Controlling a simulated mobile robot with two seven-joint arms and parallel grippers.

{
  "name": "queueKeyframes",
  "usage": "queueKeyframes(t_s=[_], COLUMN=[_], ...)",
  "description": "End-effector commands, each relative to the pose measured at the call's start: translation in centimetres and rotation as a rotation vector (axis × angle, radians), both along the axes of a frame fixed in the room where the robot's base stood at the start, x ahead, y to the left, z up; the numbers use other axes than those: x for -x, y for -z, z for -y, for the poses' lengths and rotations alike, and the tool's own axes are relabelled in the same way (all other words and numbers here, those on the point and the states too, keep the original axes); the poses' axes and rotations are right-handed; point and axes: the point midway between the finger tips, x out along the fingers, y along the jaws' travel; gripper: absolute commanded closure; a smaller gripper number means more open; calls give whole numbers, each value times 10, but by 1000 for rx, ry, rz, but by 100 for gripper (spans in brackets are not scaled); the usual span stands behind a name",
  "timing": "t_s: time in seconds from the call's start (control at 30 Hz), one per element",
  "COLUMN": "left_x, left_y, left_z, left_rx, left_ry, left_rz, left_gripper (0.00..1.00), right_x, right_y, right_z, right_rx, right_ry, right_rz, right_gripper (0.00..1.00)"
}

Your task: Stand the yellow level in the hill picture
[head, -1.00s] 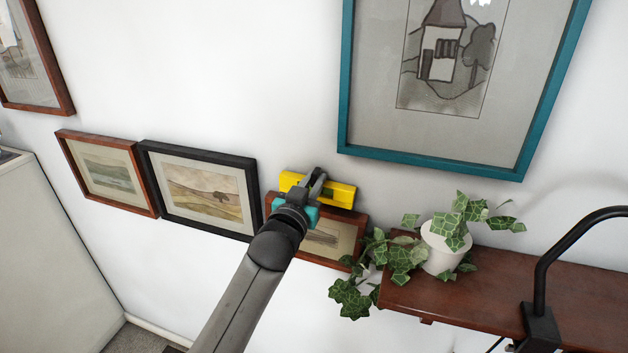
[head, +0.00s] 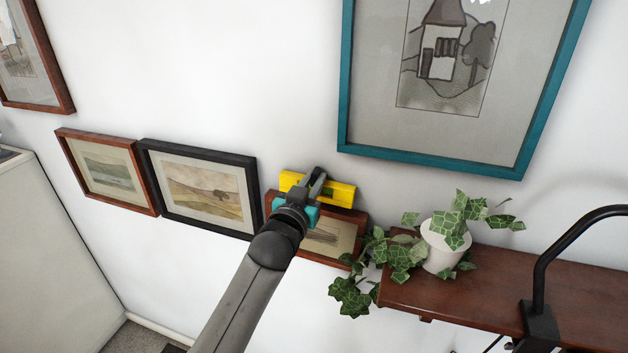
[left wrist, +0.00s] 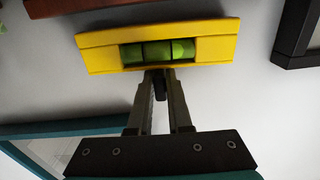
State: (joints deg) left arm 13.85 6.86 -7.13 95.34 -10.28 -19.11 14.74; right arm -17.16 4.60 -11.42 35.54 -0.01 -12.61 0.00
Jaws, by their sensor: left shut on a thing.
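My left gripper (head: 318,182) is shut on the yellow level (head: 341,194) and holds it near the wall, in front of the top edge of a small brown-framed picture (head: 357,235). The level lies lengthwise, tilted slightly down to the right. In the left wrist view, the level (left wrist: 105,54) with its green vial sits across the fingertips (left wrist: 158,76). A black-framed picture of rolling hills with a tree (head: 205,190) hangs left of the level, apart from it. My right gripper is not in view.
A large teal-framed house picture (head: 430,159) hangs above right. A brown shelf (head: 480,295) carries a potted ivy (head: 440,248) and a black lamp arm (head: 545,270). Another brown-framed picture (head: 110,172) hangs left. A pale cabinet (head: 45,250) stands at far left.

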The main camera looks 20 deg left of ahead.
Motion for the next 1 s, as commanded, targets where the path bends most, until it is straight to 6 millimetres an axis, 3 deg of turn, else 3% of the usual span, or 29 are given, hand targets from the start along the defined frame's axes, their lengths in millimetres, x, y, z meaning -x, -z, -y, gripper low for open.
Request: queueKeyframes(t_s=[0.7, 1.0], left_x=[0, 0], left_y=[18, 17], left_z=[-1, -1], left_rx=[0, 0], left_ry=[0, 0], left_rz=[2, 3], left_gripper=[100, 100], right_x=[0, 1], right_y=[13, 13], right_z=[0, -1], right_rx=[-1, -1], right_ry=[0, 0], right_rz=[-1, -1], right_gripper=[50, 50])
